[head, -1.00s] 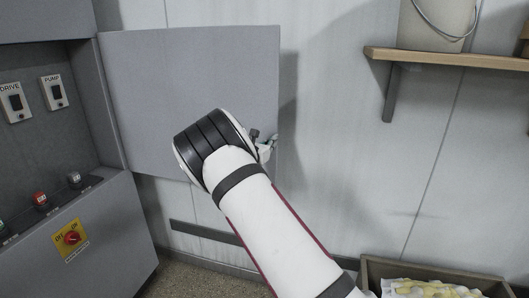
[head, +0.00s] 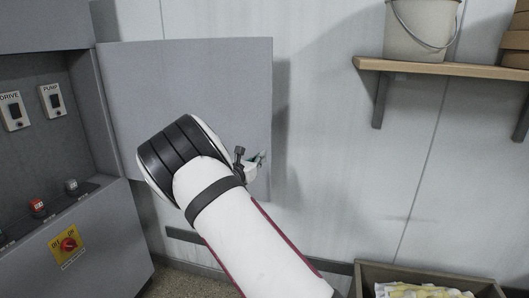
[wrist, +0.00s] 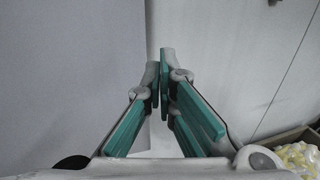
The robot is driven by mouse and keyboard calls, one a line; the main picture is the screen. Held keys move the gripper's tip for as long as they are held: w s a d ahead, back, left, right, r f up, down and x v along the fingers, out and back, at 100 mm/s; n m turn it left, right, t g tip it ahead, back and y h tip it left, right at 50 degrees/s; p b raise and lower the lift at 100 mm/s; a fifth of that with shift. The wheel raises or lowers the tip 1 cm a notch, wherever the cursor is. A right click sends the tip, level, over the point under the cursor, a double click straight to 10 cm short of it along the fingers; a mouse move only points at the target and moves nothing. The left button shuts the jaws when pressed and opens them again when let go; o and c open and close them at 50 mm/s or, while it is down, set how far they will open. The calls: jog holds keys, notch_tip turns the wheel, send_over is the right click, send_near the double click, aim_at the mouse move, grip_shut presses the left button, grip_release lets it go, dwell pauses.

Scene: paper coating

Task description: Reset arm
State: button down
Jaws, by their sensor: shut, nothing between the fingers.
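My arm reaches up from the bottom of the head view, in front of a grey cabinet door (head: 215,85) that stands open. My gripper (head: 262,157) is mostly hidden behind the arm, with a green fingertip showing near the door's right edge. In the wrist view my gripper (wrist: 160,60) has its teal finger pads meeting at the tips, with nothing between them. The door's flat grey face (wrist: 70,70) fills the left of the wrist view. I cannot tell whether the gripper touches the door.
A control cabinet (head: 90,240) with switches and a yellow-plated red knob (head: 69,244) stands at left. A wooden shelf (head: 440,68) holds a bucket (head: 420,30) at upper right. A crate (head: 365,275) with yellowish contents sits at lower right. The wall between shelf and crate is clear.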

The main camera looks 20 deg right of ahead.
jog(key=s+a, duration=0.3)
jog(key=s, duration=0.2)
jog(key=s+d+r+m+g+y, duration=0.1)
jog(key=s+d+r+m+g, duration=0.15)
jog(key=s+m, duration=0.35)
jog(key=s+d+r+m+g+y, duration=0.2)
jog(key=s+d+m+g, duration=0.15)
jog(key=s, duration=0.55)
jog(key=s+d+r+m+g+y, duration=0.1)
jog(key=s+d+r+m+g, duration=0.15)
jog(key=s+m, duration=0.4)
jog(key=s+a+r+m+y, duration=0.1)
jog(key=s+a+m+y, duration=0.2)
jog(key=s+a, duration=0.2)
jog(key=s+a+r+m+t+y, duration=0.1)
jog(key=s+a+m+y, duration=0.2)
jog(key=s, duration=0.9)
jog(key=s+a+r+m+t+y, duration=0.1)
jog(key=s+a+m+y, duration=0.2)
jog(key=s+a, duration=0.4)
jog(key=shift+s+a+r+m+y, duration=0.3)
jog(key=shift+s+m+y, duration=0.15)
jog(key=shift+s, duration=0.25)
dwell(2.2)
